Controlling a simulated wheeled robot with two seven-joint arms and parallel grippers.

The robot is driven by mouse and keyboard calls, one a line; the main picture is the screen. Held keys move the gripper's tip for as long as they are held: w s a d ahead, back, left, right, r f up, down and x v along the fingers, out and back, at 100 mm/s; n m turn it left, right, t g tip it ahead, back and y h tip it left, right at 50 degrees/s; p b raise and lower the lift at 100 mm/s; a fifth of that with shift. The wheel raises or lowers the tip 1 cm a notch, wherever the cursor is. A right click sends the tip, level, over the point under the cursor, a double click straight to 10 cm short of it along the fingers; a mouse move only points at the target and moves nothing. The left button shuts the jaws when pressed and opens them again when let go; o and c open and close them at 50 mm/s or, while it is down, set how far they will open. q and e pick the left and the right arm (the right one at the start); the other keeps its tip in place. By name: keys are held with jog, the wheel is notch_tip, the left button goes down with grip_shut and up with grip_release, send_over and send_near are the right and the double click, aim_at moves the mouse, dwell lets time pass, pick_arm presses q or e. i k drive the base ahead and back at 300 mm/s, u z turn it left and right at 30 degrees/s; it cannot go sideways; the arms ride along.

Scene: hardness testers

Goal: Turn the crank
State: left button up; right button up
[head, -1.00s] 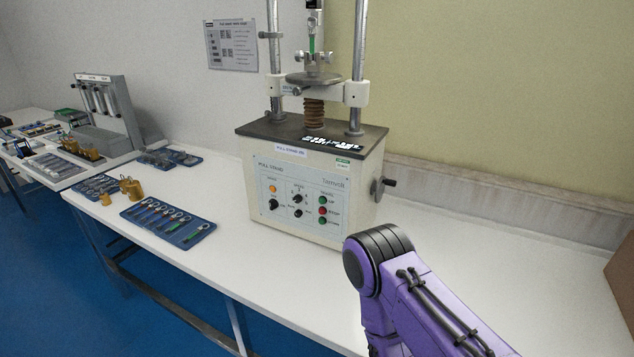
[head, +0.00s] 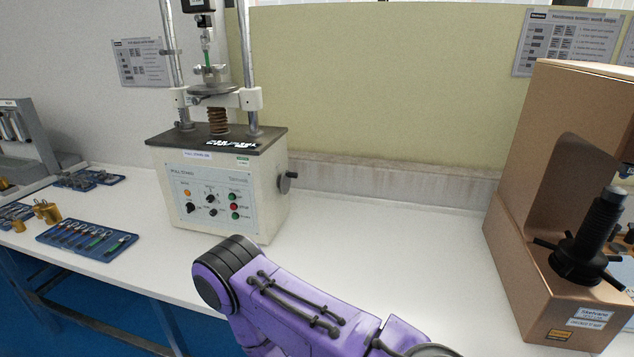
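A small dark crank (head: 287,183) with a short handle sits on the right side of the beige pull stand (head: 240,200). The stand has a front panel with knobs and green and red buttons, and two metal columns on top. Nothing touches the crank. One of my purple arms comes in from the lower right, with its dark rounded joint in front of the stand and below the crank. Neither of my grippers shows in the head view, so whether they are open or shut is hidden.
A brown hardness tester (head: 510,235) with a dark spoked screw (head: 580,262) stands at the right. A blue tray of small tools (head: 72,243) and brass weights (head: 46,211) lie left of the stand. The white table (head: 400,230) is clear between the two machines.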

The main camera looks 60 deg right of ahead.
aim_at(285, 180)
jog(key=k, duration=0.1)
jog(key=z, duration=1.25)
